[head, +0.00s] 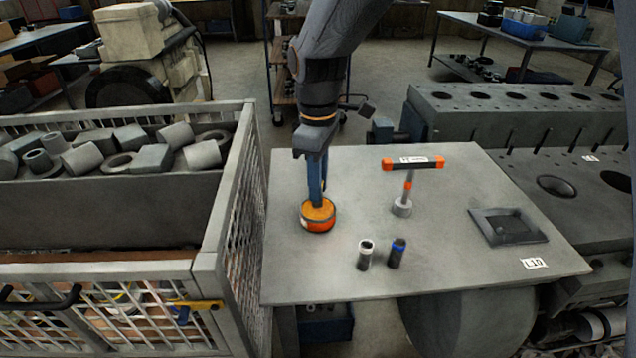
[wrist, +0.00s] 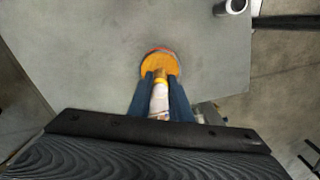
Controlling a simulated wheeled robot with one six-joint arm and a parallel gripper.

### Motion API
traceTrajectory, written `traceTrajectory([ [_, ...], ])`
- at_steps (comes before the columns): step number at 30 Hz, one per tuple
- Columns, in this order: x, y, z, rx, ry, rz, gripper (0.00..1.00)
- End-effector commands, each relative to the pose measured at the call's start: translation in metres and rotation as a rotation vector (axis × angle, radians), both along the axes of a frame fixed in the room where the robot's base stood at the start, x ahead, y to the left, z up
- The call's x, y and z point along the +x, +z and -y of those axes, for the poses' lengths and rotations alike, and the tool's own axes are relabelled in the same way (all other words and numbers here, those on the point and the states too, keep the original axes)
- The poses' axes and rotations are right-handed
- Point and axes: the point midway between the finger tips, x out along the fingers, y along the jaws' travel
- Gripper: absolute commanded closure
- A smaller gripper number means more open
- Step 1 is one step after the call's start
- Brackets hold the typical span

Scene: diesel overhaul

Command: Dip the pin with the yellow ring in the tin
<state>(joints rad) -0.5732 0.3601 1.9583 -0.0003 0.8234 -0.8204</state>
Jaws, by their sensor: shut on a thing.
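The tin (head: 318,224) is a low round orange tin on the left of the grey table top. Its open top shows orange contents, also seen in the wrist view (wrist: 160,60). My gripper (head: 316,197) points down over it with its blue fingers at the tin's mouth. The fingers are shut on the pin with the yellow ring (wrist: 160,92), a pale pin with a yellow band at its far end. That end overlaps the orange contents; how deep it sits I cannot tell. In the head view the fingers mostly hide the pin.
A white-topped pin (head: 365,255) and a blue-ringed pin (head: 397,254) stand in front right of the tin. An orange-ended T-handle tool (head: 411,165) stands behind them. A dark square tray (head: 508,227) lies at right. A mesh crate (head: 235,190) borders the table's left.

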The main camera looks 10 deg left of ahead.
Motion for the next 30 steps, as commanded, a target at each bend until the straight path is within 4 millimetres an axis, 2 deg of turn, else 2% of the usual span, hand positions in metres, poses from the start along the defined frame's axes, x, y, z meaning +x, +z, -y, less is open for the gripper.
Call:
traceTrajectory([
  [30, 0.0001, -0.0097, -0.0001, 0.000, 0.000, 0.000, 1.00],
])
